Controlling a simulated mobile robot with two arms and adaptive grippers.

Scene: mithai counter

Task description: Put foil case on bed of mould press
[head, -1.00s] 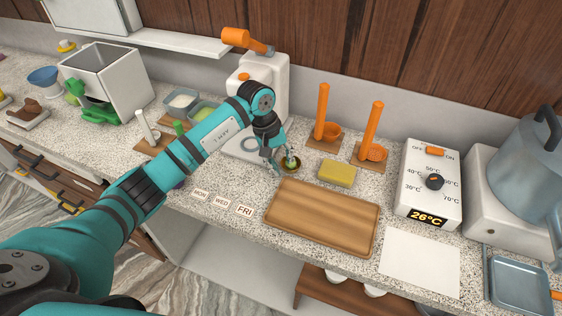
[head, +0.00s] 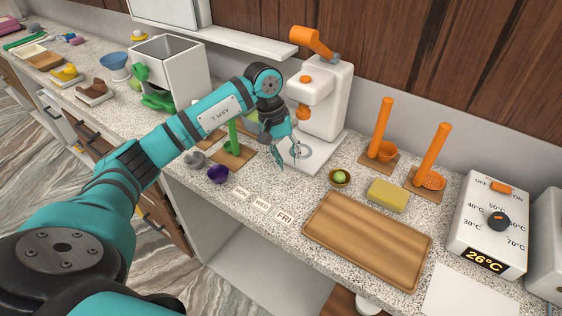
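The mould press (head: 322,95) is white with an orange lever and an orange plunger. A pale ring marks its flat bed (head: 313,158). A small gold-brown cup (head: 333,183) holding a green ball (head: 340,177) stands on the counter right of the bed. A purple cup (head: 217,174) and a grey metal cup (head: 195,160) stand left of the press. I cannot tell for sure which cup is the foil case. My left gripper (head: 289,161) is above the bed's front left part, fingers down and apart, with nothing seen between them. My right gripper is out of view.
A wooden board (head: 367,240) and a yellow sponge (head: 388,194) lie right of the press. Orange-handled tools (head: 382,128) stand behind them. A temperature box (head: 487,220) is at far right. MON, WED and FRI cards (head: 262,205) lie at the counter's front edge.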

